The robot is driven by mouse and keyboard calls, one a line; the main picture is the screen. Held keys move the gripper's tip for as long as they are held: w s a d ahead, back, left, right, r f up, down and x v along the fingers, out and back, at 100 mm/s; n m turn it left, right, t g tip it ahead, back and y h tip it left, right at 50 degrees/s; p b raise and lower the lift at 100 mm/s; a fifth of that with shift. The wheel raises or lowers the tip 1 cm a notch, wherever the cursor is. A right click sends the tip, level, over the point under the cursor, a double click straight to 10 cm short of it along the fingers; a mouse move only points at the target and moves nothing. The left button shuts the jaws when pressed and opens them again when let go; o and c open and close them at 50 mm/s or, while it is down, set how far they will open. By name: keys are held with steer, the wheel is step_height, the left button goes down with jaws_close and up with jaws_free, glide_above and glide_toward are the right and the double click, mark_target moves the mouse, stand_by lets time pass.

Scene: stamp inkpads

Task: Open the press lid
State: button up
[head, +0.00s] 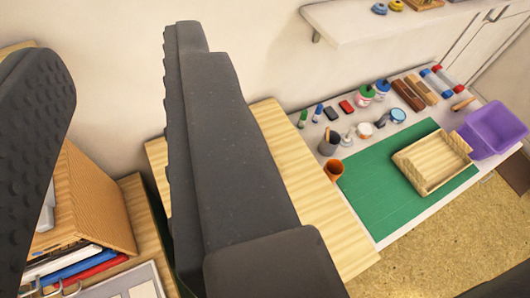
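My gripper (110,50) fills the left half of the view, with its two dark ridged fingers wide apart. The gap between the fingers holds nothing and shows the cream wall and some wood below. No press or press lid can be made out for certain. A light wooden box-like piece with a sloped side (98,205) stands between the fingers, lower down; I cannot tell what it is. The right finger and its mount hide much of the wooden surface behind them.
A long bench carries a green mat (380,205), a wooden tray (403,168), a purple bin (490,130), an orange cup (333,171) and several bottles and small pads. A white shelf (370,30) juts from the wall above. Blue and red folders (85,268) lie at lower left.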

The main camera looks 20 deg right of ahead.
steer(key=w+d+f+m+g, duration=0.35)
steer(key=w+f, duration=0.25)
steer(key=f, duration=0.2)
steer(key=w+d+f+m+g, duration=0.3)
steer(key=w+f+m, duration=0.1)
steer(key=w+f, duration=0.35)
steer(key=w+d+f+m+g, duration=0.3)
steer(key=w+f, duration=0.2)
steer(key=f, duration=0.4)
steer(key=w+d+f+m+g, duration=0.1)
steer(key=f, duration=0.8)
steer(key=w+d+f+m+g, duration=0.1)
steer(key=w+d+f+m, duration=0.1)
steer(key=f, duration=0.7)
steer(key=w+d+f+m+g, duration=0.1)
steer(key=w+d+f+m, duration=0.1)
steer(key=f, duration=0.7)
steer(key=shift+d+f+g, duration=0.15)
steer(key=shift+f+g, duration=0.15)
steer(key=shift+g, duration=0.05)
